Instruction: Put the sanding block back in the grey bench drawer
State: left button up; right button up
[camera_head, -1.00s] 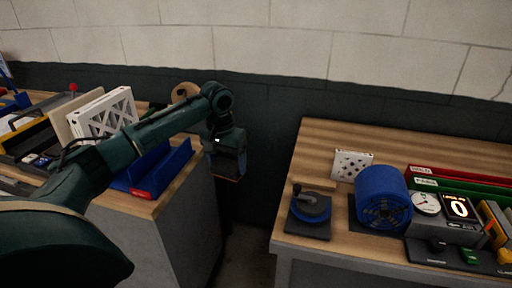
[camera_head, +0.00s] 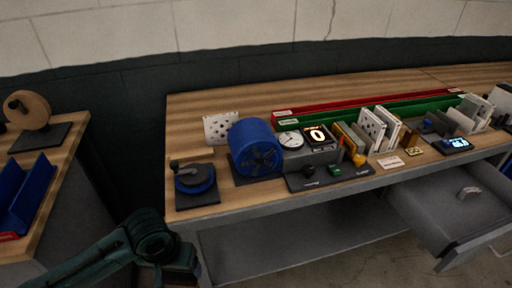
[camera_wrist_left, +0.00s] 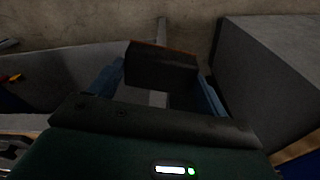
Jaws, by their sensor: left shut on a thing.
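The sanding block (camera_wrist_left: 160,68), a dark block with a brownish top edge, sits between the fingers of my left gripper (camera_wrist_left: 158,88) in the left wrist view. The gripper is shut on it and holds it up off any surface. In the head view my left arm comes in at the bottom left, and the block is not visible there. The grey bench drawer (camera_head: 432,205) is pulled open under the bench at the right of the head view. A small pale grey object (camera_head: 467,194) lies in it. The drawer is well to the right of my left arm. My right gripper is not in view.
The wooden bench (camera_head: 190,110) carries a blue fan-like drum (camera_head: 255,148), a round blue device on a dark plate (camera_head: 195,180), a gauge and display unit (camera_head: 318,150), and upright filters (camera_head: 372,128). A second bench with a blue holder (camera_head: 35,195) is left. A gap separates the benches.

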aim_at(449, 201)
jog(key=k+l+z, duration=0.1)
jog(key=l+z, duration=0.25)
jog(key=l, duration=0.5)
jog(key=l+z, duration=0.35)
jog(key=l, duration=0.45)
